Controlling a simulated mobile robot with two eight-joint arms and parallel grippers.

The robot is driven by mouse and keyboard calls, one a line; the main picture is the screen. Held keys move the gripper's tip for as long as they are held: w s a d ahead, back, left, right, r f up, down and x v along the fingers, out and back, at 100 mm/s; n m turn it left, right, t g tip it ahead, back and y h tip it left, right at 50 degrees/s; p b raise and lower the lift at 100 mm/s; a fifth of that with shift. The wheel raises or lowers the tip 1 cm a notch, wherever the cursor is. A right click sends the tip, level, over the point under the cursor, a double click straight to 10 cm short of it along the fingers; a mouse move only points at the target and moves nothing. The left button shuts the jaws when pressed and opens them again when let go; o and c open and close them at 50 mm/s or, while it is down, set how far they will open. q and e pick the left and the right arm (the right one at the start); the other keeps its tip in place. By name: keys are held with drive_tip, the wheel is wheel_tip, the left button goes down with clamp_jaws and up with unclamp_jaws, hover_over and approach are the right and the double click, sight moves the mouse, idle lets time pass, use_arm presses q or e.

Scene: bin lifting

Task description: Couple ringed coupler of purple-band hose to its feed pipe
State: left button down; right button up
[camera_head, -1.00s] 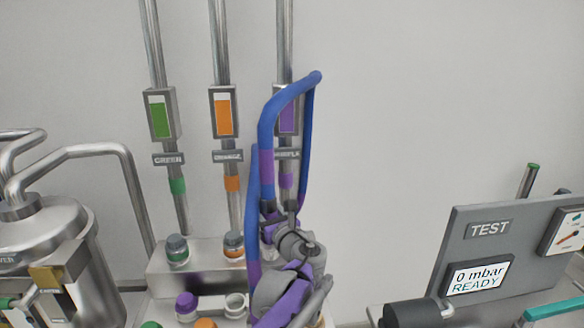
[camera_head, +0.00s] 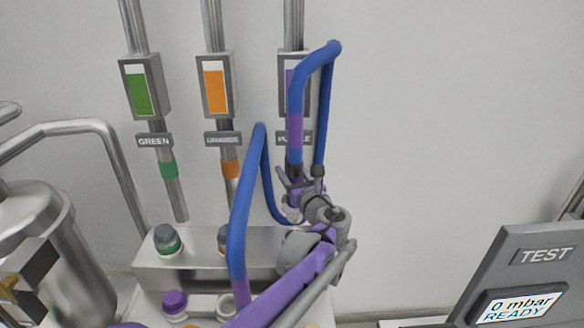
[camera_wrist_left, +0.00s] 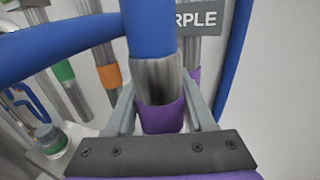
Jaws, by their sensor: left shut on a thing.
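The purple feed pipe (camera_head: 293,22) hangs on the wall behind a purple-marked box, its nameplate (camera_head: 283,138) partly covered. The blue purple-band hose (camera_head: 296,92) loops up in front of it, and its purple band (camera_head: 295,130) overlaps the pipe. My left gripper (camera_head: 294,186) is at the hose end below the band. In the left wrist view its fingers (camera_wrist_left: 160,112) are shut around the metal coupler (camera_wrist_left: 155,76) with a purple lower part. The feed pipe's purple band (camera_wrist_left: 193,80) shows just behind it. The pipe's mouth is hidden, so I cannot tell whether they touch. My right gripper is not in view.
Green (camera_head: 130,28) and orange (camera_head: 212,28) pipes hang to the left. Below stands a metal block (camera_head: 150,268) with capped fittings. A steel vessel (camera_head: 35,235) is far left and a TEST panel (camera_head: 525,275) far right. The wall right of the hose is clear.

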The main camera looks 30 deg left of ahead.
use_arm(q)
wheel_tip(320, 180, down, 5)
drive_tip(key=shift+r+b, duration=0.2)
drive_tip(key=shift+b, duration=0.65)
drive_tip(key=shift+r, duration=0.45)
drive_tip(key=shift+w, duration=0.2)
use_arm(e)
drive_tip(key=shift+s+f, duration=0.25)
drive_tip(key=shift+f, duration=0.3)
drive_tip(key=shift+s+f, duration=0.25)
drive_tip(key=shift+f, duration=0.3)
use_arm(q)
drive_tip(key=shift+s, duration=0.1)
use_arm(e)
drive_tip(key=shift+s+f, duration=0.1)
use_arm(q)
drive_tip(key=shift+f, duration=0.15)
drive_tip(key=shift+s+f+b, duration=0.1)
drive_tip(key=shift+f+b, duration=0.35)
drive_tip(key=shift+f, duration=0.9)
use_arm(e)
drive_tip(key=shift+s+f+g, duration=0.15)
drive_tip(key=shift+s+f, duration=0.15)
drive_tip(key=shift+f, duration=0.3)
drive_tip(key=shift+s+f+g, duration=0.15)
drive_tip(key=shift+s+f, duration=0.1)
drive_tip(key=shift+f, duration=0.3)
use_arm(q)
drive_tip(key=shift+f, duration=0.1)
